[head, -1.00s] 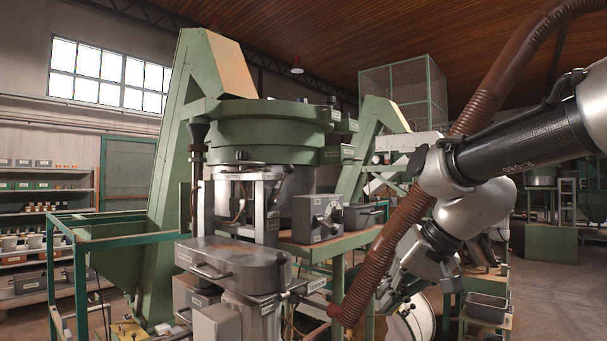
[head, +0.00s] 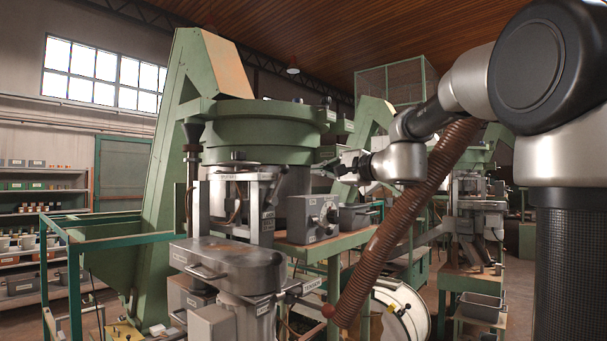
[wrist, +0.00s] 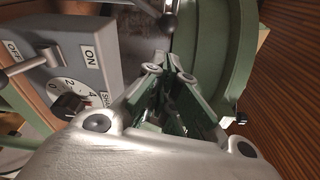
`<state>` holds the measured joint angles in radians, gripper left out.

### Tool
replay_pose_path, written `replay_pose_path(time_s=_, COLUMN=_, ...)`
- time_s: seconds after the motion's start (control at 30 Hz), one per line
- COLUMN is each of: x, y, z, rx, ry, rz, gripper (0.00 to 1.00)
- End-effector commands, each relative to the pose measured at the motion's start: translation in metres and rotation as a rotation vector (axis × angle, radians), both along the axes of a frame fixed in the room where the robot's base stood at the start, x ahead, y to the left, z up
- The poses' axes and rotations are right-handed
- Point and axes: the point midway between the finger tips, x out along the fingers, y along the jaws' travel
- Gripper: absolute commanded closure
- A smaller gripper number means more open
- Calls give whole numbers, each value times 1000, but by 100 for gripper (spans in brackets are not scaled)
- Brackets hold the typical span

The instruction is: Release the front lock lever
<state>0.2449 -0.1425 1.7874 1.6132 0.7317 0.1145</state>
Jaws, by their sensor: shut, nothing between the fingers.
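My gripper (head: 338,165) is at the right side of the green hopper ring (head: 262,130), above the grey control box. In the wrist view my gripper (wrist: 168,62) is shut and empty, its fingers pointing up the picture. A lever with a metal rod and dark knob (wrist: 170,18) shows just beyond the fingertips, with a small gap in the picture; I cannot tell whether they touch. I cannot tell whether this is the front lock lever. Small labelled fittings (head: 328,114) sit on the ring's right edge; their labels are too small to read.
The grey control box (head: 313,218) is below my gripper; its dial (wrist: 68,98) and ON/OFF toggle (wrist: 38,62) lie left of the fingers in the wrist view. A brown ribbed hose (head: 405,220) crosses near my arm. A grey bin (head: 358,216) stands beside the box.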

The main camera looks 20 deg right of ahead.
Motion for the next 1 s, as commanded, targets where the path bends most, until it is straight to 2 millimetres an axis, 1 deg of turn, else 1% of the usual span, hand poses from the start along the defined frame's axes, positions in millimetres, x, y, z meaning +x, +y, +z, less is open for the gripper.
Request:
replay_pose_path(time_s=0.17, x=18, y=10, z=-1, rx=0, ry=2, rz=3, gripper=100)
replay_pose_path(time_s=0.4, x=58, y=32, z=-3, rx=-1, ry=2, rz=4, gripper=100)
replay_pose_path(time_s=0.6, x=80, y=43, z=-4, rx=-1, ry=2, rz=1, gripper=100)
replay_pose_path(time_s=0.73, x=86, y=46, z=-3, rx=-1, ry=0, rz=1, gripper=100)
replay_pose_path(time_s=1.0, x=87, y=46, z=-3, rx=-1, ry=0, rz=0, gripper=100)
